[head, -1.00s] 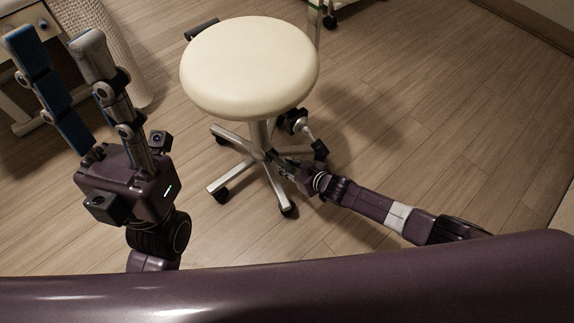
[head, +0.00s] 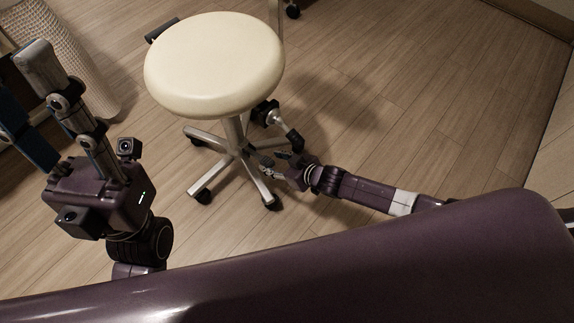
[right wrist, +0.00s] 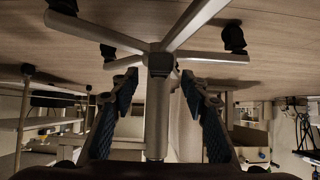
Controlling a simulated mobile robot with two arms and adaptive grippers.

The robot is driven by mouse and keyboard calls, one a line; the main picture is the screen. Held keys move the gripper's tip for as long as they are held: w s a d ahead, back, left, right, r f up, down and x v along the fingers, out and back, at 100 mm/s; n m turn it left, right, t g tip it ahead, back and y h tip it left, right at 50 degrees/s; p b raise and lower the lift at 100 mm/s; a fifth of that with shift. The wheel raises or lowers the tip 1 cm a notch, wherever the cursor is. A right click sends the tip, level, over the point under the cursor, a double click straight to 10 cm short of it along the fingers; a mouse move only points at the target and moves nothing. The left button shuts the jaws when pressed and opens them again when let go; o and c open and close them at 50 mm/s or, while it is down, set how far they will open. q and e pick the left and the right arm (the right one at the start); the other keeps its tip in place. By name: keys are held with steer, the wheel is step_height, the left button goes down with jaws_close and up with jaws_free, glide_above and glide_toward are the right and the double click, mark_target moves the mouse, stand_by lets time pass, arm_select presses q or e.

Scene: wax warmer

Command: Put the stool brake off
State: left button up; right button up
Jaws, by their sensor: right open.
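The stool has a round cream seat (head: 214,62), a metal column and a star base (head: 236,150) with black casters. Its column (right wrist: 158,115) and base also show in the right wrist view, upside down. A black handle (head: 161,30) sticks out under the seat at left. A black part (head: 266,113) with a silver rod shows right of the column; I cannot tell whether either is the brake. My right gripper (head: 268,165) is open low beside the base, its fingers on either side of the column in the right wrist view. My left gripper (head: 22,95) is open and empty, pointing up, left of the stool.
A woven cloth-covered piece (head: 75,60) stands at the upper left. A caster (head: 292,11) of other furniture shows at the top. The wood floor (head: 420,110) right of the stool is clear.

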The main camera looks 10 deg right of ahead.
steer(key=v, duration=0.7)
steer(key=shift+s+d+r, duration=0.1)
steer(key=shift+s+d, duration=0.05)
